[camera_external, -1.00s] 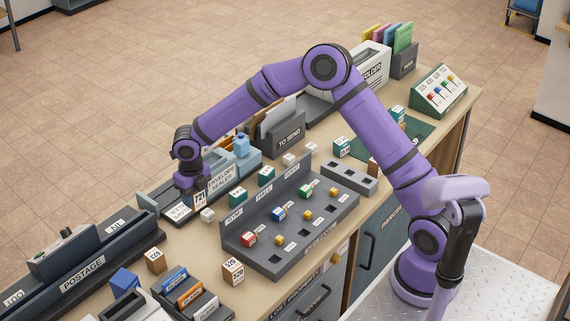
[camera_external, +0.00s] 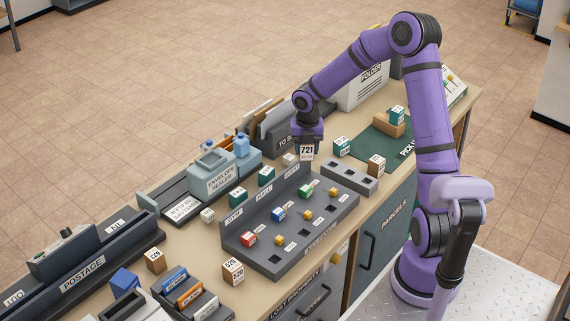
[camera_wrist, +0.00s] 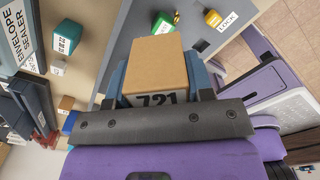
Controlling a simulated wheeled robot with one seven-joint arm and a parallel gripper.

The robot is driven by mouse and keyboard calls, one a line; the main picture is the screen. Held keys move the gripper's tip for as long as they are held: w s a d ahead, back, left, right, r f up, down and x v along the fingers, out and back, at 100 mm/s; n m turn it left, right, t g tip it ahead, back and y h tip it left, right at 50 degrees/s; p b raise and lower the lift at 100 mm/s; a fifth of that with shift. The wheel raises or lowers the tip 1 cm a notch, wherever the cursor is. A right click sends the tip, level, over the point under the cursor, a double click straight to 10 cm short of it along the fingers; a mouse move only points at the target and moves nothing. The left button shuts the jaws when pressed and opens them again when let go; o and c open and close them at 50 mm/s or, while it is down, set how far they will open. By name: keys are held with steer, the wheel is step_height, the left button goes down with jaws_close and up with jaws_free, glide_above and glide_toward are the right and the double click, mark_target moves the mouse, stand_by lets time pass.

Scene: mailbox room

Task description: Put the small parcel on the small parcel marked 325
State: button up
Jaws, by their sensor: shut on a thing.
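My gripper (camera_external: 307,145) is shut on a small brown parcel marked 721 (camera_external: 307,153) and holds it above the counter, near the back right corner of the grey key panel. In the wrist view the same parcel (camera_wrist: 158,77) sits between the two blue fingers (camera_wrist: 160,72). I cannot read 325 on any parcel. Small parcels with unclear numbers stand about: a brown one (camera_external: 376,163) and a teal one (camera_external: 341,147) to the right, teal ones (camera_external: 266,176) behind the panel, and brown ones (camera_external: 233,271) at the front left.
The grey panel (camera_external: 290,245) with coloured locks lies below left of my gripper. A grey block with square holes (camera_external: 349,177) is to its right. A green mat (camera_external: 372,143) has a teal parcel (camera_external: 398,114) on a brown piece. The envelope sealer (camera_external: 220,177) stands left.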

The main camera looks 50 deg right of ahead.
steer(key=s+d+m, duration=0.4)
steer(key=s+d, duration=0.4)
steer(key=s, duration=0.4)
steer(key=s+d+m, duration=0.4)
steer(key=s+d, duration=0.4)
steer(key=s, duration=0.4)
glide_above(374, 159)
step_height(374, 159, down, 7)
steer(key=shift+w+f, duration=0.1)
steer(key=shift+w, duration=0.05)
steer(key=shift+f, duration=1.6)
steer(key=shift+f, duration=0.15)
steer(key=o, duration=1)
steer(key=shift+c, duration=0.2)
